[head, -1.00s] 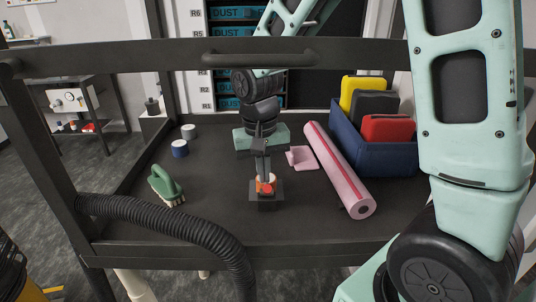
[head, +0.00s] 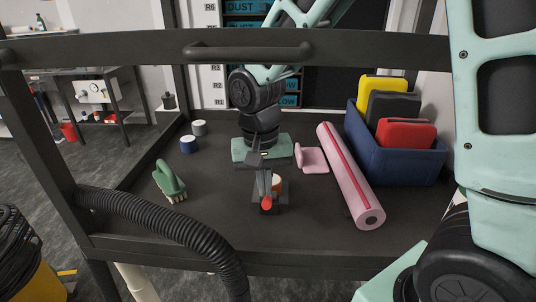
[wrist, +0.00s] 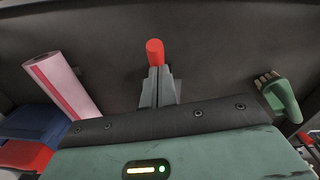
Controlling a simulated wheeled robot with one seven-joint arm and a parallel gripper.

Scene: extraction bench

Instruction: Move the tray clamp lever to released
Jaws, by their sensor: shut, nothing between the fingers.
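The clamp lever shows as a red rounded handle (head: 267,203) low at the front middle of the dark tray (head: 225,225), with a small orange and white part (head: 277,182) just behind it and to the right. In the wrist view the red handle (wrist: 154,50) stands just beyond my fingertips. My gripper (head: 264,194) points down at the lever, its fingers shut with nothing between them. The grey fingers (wrist: 156,88) also show in the wrist view. They hide part of the lever and its base. I cannot tell whether they touch it.
A pink roll (head: 350,178) and a pink piece (head: 312,159) lie right of my gripper, before a blue bin (head: 398,158). A green brush (head: 169,181) and small cylinders (head: 189,145) are at left. A dark rail (head: 350,47) crosses above; a black hose (head: 170,225) crosses in front.

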